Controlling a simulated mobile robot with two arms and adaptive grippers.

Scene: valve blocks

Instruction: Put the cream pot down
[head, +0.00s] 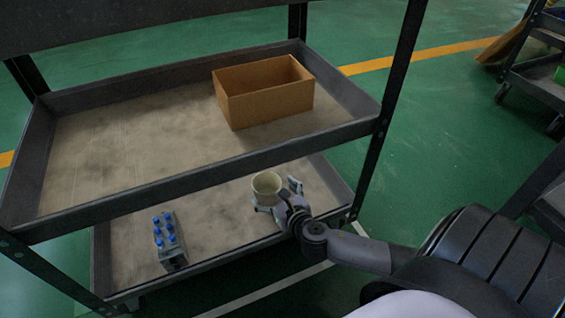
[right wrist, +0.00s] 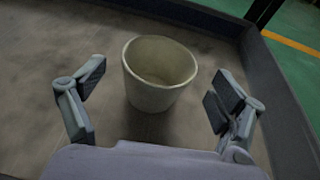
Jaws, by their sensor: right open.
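The cream pot (head: 267,186) stands upright on the lower shelf (head: 215,215) of the dark cart, toward its right end. It looks empty. In the right wrist view the pot (right wrist: 158,76) is beyond and between the spread fingers, with a gap on each side. My right gripper (head: 277,198) is open and reaches in over the front edge of the lower shelf; its pads also show in the right wrist view (right wrist: 158,92). My left gripper is not in view.
A valve block (head: 168,240) with several blue knobs is on the lower shelf to the left. An open cardboard box (head: 270,103) stands on the shelf above. The shelves have raised dark rims, and a cart post (head: 380,120) rises at the right. Lower-shelf space between block and pot is clear.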

